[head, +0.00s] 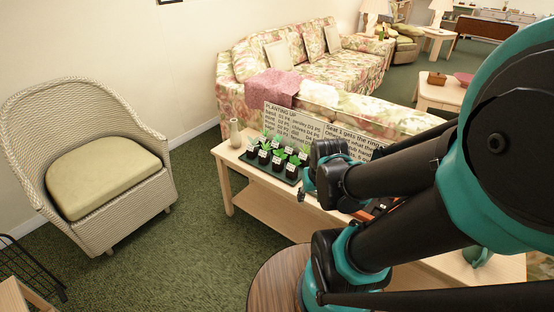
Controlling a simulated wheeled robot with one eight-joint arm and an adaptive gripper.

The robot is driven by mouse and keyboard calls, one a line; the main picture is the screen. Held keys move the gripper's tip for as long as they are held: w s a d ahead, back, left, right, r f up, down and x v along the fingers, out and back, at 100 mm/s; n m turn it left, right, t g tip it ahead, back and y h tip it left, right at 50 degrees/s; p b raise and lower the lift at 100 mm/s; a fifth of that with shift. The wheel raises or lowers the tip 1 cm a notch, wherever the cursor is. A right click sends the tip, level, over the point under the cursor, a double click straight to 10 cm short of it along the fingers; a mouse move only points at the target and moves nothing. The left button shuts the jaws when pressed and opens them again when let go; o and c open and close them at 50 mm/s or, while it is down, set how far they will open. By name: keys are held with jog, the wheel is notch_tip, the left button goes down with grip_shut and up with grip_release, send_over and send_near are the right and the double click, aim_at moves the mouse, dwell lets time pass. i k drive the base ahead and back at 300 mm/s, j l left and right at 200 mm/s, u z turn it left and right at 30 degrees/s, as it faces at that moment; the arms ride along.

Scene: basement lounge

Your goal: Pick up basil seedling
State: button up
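Several small seedlings (276,155) with green leaves and white labels stand in dark pots on a dark tray (266,174). The tray is on a light wooden table. The labels are too small to read, so I cannot tell which seedling is basil. My gripper (316,180) is just right of the tray, partly hidden by my own arm. I cannot tell whether its fingers are open or shut. My arm covers the right part of the table.
A board with planting text (290,122) and a second text board (350,141) stand behind the seedlings. A beige vase (235,134) is at the table's left end. A wicker chair (95,165) stands left, with open carpet between. A floral sofa (345,70) is behind.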

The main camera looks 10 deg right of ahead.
aim_at(278, 164)
jog(key=j+u, duration=0.1)
jog(key=u, duration=0.25)
jog(key=i+j+u, duration=0.1)
jog(key=u, duration=0.25)
jog(key=i+u, duration=0.15)
jog(key=u, duration=0.2)
jog(key=i+j+u, duration=0.25)
jog(key=i, duration=0.35)
jog(key=i+z, duration=0.25)
jog(key=z, duration=0.2)
jog(key=i+z, duration=0.3)
jog(key=z, duration=0.15)
jog(key=i+z, duration=0.1)
jog(key=z, duration=0.35)
jog(key=i+z, duration=0.1)
jog(key=z, duration=0.3)
jog(key=i+z, duration=0.1)
jog(key=z, duration=0.35)
jog(key=i+j+z, duration=0.1)
jog(key=z, duration=0.35)
